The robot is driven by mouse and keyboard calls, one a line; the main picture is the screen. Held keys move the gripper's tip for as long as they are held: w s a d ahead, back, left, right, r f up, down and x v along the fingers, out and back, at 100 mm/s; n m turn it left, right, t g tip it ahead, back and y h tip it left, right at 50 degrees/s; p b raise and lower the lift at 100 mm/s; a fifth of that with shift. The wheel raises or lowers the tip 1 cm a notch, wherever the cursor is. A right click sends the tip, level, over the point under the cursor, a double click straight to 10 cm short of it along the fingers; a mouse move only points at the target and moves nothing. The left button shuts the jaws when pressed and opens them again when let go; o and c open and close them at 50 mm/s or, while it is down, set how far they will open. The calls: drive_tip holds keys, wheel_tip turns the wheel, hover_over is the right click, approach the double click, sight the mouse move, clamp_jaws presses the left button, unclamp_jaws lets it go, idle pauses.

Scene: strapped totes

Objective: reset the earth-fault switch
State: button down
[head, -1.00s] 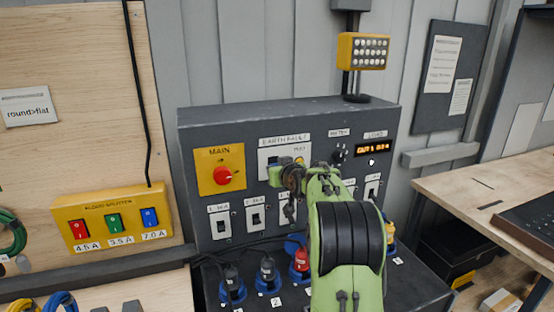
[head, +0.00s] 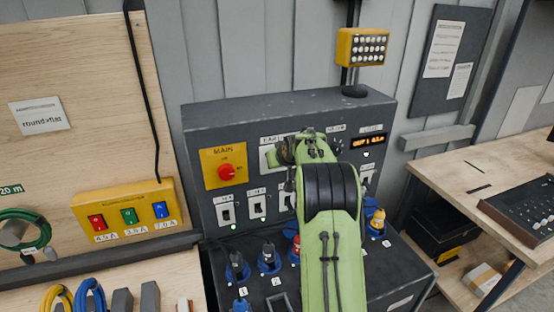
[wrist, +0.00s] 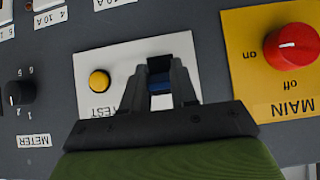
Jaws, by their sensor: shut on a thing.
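The earth-fault switch panel is a white plate (wrist: 125,65) with a yellow TEST button (wrist: 99,80); it fills the middle of the wrist view, upside down. The switch's dark and blue lever (wrist: 160,86) sits between the fingers of my gripper (wrist: 162,76), which is shut on it. In the head view, my gripper (head: 283,152) is at the panel under the EARTH FAULT label, and my green arm hides much of that area. The lever's position, up or down, cannot be told.
The red MAIN knob (head: 227,172) on its yellow plate is close left of my gripper in the head view. Breakers (head: 226,213) stand below, with plugged blue sockets (head: 237,268) under them. The METER knob (wrist: 19,93) and lit display (head: 369,142) are to the right.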

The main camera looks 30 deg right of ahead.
drive_tip(key=shift+r, duration=0.1)
drive_tip(key=c, duration=0.9)
unclamp_jaws()
drive_tip(key=b+v, duration=0.3)
drive_tip(key=v, duration=1.2)
drive_tip(key=shift+s+a+r, duration=0.1)
drive_tip(key=shift+s+r, duration=0.15)
